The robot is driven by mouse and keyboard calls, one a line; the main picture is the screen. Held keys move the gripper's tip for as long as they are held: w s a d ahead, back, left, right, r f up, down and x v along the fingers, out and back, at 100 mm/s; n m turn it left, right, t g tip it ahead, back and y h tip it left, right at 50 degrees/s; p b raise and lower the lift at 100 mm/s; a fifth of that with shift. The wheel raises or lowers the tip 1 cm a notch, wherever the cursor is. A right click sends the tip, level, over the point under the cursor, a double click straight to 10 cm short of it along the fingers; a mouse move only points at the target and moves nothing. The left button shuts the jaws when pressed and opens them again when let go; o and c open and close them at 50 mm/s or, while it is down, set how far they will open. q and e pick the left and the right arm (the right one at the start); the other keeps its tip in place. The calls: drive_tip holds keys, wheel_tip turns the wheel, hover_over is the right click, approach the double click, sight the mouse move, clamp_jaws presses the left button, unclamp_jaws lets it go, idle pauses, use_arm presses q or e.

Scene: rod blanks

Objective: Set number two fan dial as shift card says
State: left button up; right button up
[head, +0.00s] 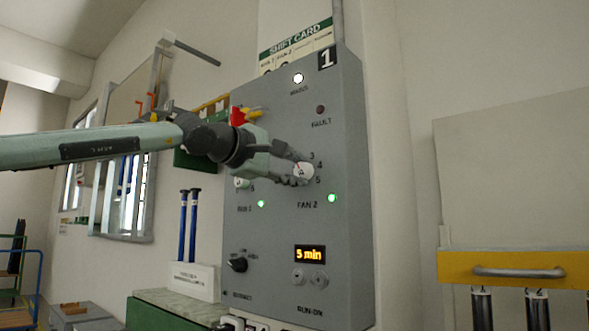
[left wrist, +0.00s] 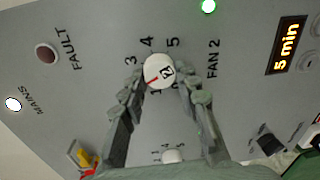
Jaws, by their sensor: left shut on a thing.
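The white FAN 2 dial (head: 304,171) is on the grey control panel (head: 345,110), its face marked 2. My left gripper (head: 299,172) is shut on it; in the left wrist view its fingers (left wrist: 158,85) flank the dial (left wrist: 162,67). A red line on the dial points lower left there, toward the low-number side. The numerals 3, 4 and 5 show; a finger covers part of the scale, so I cannot tell the exact setting. The shift card (head: 297,40) is behind the panel's top, its lower part hidden. My right gripper is out of view.
The fan 1 dial (head: 241,183) sits close to the left of the gripper. A black selector knob (head: 238,264) and an amber "5 min" display (head: 310,254) are below. Green lamps are lit under both dials. A yellow-fronted drawer (head: 515,270) stands at right.

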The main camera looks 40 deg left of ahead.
use_arm(q)
drive_tip(key=o, duration=1.2)
drive_tip(key=shift+c, duration=0.2)
drive_tip(key=shift+s, duration=0.1)
drive_tip(key=s, duration=1.2)
drive_tip(key=shift+a+r, duration=0.35)
drive_tip(key=shift+a, duration=0.05)
drive_tip(key=shift+w, duration=0.1)
